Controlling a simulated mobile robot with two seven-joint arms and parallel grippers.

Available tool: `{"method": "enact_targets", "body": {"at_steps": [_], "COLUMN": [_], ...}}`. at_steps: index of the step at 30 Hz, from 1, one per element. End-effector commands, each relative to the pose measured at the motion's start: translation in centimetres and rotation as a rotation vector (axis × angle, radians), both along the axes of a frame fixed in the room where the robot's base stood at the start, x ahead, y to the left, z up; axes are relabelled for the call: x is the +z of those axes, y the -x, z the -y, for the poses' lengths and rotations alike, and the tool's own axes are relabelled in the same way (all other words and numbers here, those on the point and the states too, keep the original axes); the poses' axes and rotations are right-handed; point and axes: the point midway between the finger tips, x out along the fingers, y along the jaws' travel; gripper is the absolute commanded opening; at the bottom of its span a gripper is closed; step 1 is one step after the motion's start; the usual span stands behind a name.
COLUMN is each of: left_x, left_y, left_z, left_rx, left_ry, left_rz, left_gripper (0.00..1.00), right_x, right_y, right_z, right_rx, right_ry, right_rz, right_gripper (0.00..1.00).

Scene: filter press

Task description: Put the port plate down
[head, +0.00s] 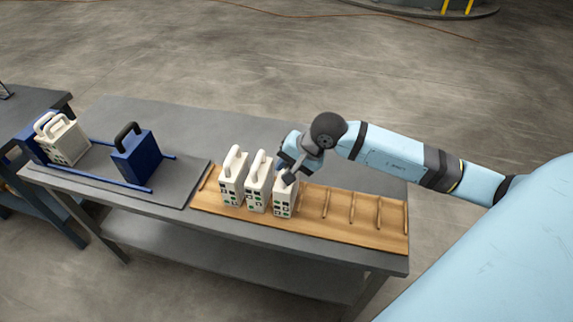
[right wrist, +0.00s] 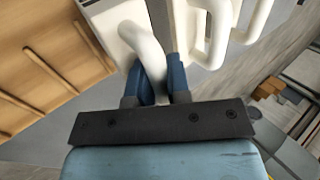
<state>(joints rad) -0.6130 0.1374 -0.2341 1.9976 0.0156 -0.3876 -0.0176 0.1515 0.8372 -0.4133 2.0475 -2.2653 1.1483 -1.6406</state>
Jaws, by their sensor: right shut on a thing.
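My right gripper (head: 289,171) is shut on the handle of a white port plate (head: 284,201), the rightmost of three in a row on the wooden rack (head: 340,232). The held plate looks upright and close beside the middle plate (head: 257,190); I cannot tell whether its bottom touches the rack. In the right wrist view, my gripper's blue fingers (right wrist: 162,84) are at the white looped handle (right wrist: 144,46). The fingers hide part of the handle. My left gripper is not in view.
Another white plate (head: 232,187) stands leftmost on the rack. The rack's right part, with several wooden dividers, is empty. At left, a blue block with a black handle (head: 137,158) and a white plate (head: 64,142) stand between blue rails (head: 112,181).

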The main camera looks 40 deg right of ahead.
Motion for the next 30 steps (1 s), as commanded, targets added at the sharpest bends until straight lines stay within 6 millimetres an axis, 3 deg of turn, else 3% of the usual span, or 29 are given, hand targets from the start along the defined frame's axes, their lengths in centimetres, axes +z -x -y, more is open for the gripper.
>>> {"method": "enact_targets", "body": {"at_steps": [2, 3, 6, 17, 30], "left_x": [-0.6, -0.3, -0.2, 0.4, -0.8], "left_y": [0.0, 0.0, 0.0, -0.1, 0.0], "left_z": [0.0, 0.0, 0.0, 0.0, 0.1], "left_rx": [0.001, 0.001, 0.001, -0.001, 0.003], "left_ry": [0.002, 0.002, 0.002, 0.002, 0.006], "left_rz": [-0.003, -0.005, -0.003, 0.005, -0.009], "left_gripper": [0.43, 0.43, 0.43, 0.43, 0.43], "right_x": [-0.4, -0.2, -0.2, 0.5, 7.8], "right_y": [0.0, 0.0, 0.0, 0.2, 4.1], "right_z": [0.0, 0.0, 0.0, 0.2, 3.4], "right_rx": [0.000, 0.000, 0.000, 0.000, 0.002], "right_ry": [0.000, 0.000, 0.000, 0.002, 0.005], "right_rz": [0.002, 0.000, 0.000, 0.000, 0.000], "right_gripper": [0.00, 0.26, 0.43, 0.43, 0.43]}}
